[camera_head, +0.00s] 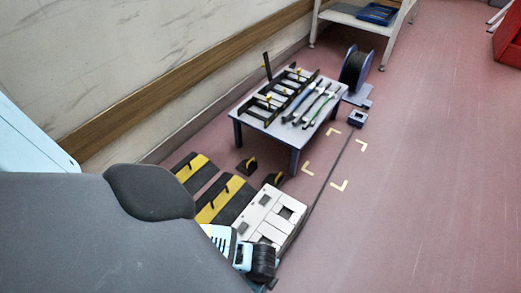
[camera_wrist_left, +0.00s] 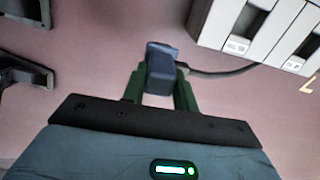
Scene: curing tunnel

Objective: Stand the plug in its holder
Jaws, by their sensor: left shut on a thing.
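My left gripper (camera_wrist_left: 160,88) is shut on a dark blue, blocky plug (camera_wrist_left: 161,66) in the left wrist view. A dark cable (camera_wrist_left: 225,72) leads off from the plug to the right. In the head view my left arm comes in from the left and its fingers and the plug are mostly hidden behind the wrist, beside the white box. A small blue block with a square opening (camera_head: 357,118) stands on the floor right of the table; it may be the holder, but I cannot tell for sure. My right gripper is not in view.
A white box with openings (camera_head: 266,213) stands close to my left wrist; it also shows in the wrist view (camera_wrist_left: 275,27). Black-and-yellow ramps (camera_head: 222,199) lie left of it. A low table (camera_head: 243,117) holds a rack and tools. A cable reel (camera_head: 356,70) stands behind.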

